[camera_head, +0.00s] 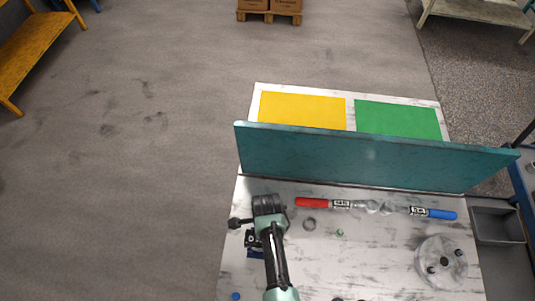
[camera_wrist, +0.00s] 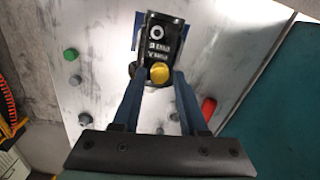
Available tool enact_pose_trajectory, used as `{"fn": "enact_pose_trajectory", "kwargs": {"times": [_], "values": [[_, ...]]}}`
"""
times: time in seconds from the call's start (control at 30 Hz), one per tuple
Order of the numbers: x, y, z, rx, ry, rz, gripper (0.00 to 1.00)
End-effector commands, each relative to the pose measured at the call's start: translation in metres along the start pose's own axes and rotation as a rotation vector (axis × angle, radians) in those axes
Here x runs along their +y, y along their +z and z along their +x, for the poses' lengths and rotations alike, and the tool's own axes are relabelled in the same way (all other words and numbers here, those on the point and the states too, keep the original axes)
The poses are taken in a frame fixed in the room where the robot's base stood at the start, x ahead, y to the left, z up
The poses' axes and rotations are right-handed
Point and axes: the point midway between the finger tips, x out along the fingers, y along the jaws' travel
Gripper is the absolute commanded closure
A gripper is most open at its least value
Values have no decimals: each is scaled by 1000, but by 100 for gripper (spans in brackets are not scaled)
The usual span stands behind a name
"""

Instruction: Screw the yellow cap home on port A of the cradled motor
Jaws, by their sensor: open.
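The dark motor (camera_wrist: 165,40), with white markings and an open ring-shaped port on its face, sits in a blue cradle (camera_wrist: 138,28) in the wrist view. The yellow cap (camera_wrist: 159,73) is at the near end of that face. I cannot tell whether it is threaded on or only resting there. My gripper (camera_wrist: 160,76) is open, with one blue finger on each side of the cap; I cannot tell if they touch it. In the head view my gripper (camera_head: 268,204) covers much of the motor (camera_head: 250,240), and the cap is hidden.
A teal panel (camera_head: 370,157) stands across the table behind my gripper, with yellow (camera_head: 302,109) and green (camera_head: 398,119) mats beyond.

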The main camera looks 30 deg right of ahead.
Motion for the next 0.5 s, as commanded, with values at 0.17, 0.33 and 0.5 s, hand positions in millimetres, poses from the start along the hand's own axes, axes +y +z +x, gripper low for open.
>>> {"fn": "enact_pose_trajectory", "kwargs": {"times": [0.17, 0.33, 0.5], "values": [[0, 0, -1, 0, -1, -236, 57], [0, 0, -1, 0, -1, -456, 57], [0, 0, 0, 0, 0, -590, 57]]}}
